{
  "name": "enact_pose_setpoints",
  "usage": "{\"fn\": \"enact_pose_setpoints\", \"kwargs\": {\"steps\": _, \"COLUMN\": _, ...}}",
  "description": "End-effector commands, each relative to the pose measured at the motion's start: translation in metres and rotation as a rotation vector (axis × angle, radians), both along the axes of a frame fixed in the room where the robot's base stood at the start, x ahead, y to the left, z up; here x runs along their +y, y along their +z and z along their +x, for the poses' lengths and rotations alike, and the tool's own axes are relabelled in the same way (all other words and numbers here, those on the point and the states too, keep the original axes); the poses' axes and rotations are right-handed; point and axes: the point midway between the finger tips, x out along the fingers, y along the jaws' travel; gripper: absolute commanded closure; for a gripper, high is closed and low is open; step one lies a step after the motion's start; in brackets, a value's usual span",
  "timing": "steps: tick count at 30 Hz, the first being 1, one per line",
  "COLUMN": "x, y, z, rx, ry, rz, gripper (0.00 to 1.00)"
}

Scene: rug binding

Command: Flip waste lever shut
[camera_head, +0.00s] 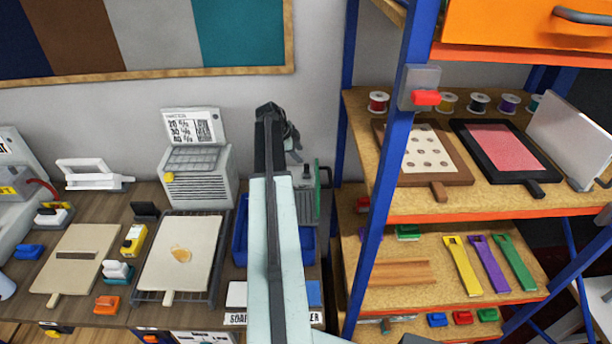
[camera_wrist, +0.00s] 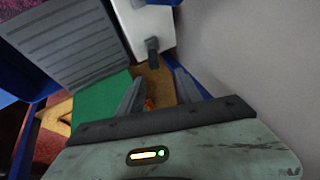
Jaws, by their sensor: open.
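My gripper (camera_head: 292,148) is raised in front of the grey wall, above the back of the workbench. In the wrist view its two dark fingers (camera_wrist: 160,92) are spread apart with nothing held between them. A green unit with a ridged grey panel (camera_head: 305,206) stands just below and right of the gripper, partly hidden by my arm. A thin dark handle-like part (camera_head: 326,174) shows at its upper right; I cannot tell for sure that it is the waste lever. In the wrist view the ridged panel (camera_wrist: 65,45) and a dark handle (camera_wrist: 152,50) lie beyond the fingers.
A blue tray (camera_head: 240,228) sits beside the green unit. A white-grey machine (camera_head: 201,185) stands left of it. The blue shelf post (camera_head: 385,190) rises on the right and carries a grey box with a red switch (camera_head: 426,98). The wall lies close behind.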

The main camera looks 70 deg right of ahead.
Motion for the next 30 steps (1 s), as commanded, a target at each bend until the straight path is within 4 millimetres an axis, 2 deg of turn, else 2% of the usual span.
{"fn": "enact_pose_setpoints", "kwargs": {"steps": 1, "x": 0.0, "y": -0.017, "z": 0.0, "rx": 0.0, "ry": 0.0, "rz": 0.0, "gripper": 0.58}}
{"fn": "enact_pose_setpoints", "kwargs": {"steps": 5, "x": 0.0, "y": -0.035, "z": -0.001, "rx": 0.0, "ry": 0.0, "rz": 0.0, "gripper": 0.58}}
{"fn": "enact_pose_setpoints", "kwargs": {"steps": 14, "x": -0.002, "y": -0.039, "z": -0.002, "rx": 0.0, "ry": -0.001, "rz": -0.001, "gripper": 0.58}}
{"fn": "enact_pose_setpoints", "kwargs": {"steps": 17, "x": -0.006, "y": -0.05, "z": -0.004, "rx": 0.0, "ry": -0.001, "rz": -0.001, "gripper": 0.58}}
{"fn": "enact_pose_setpoints", "kwargs": {"steps": 25, "x": -0.027, "y": -0.095, "z": -0.016, "rx": 0.0, "ry": -0.003, "rz": 0.0, "gripper": 0.58}}
{"fn": "enact_pose_setpoints", "kwargs": {"steps": 30, "x": -0.035, "y": -0.105, "z": -0.02, "rx": 0.0, "ry": -0.001, "rz": 0.001, "gripper": 0.58}}
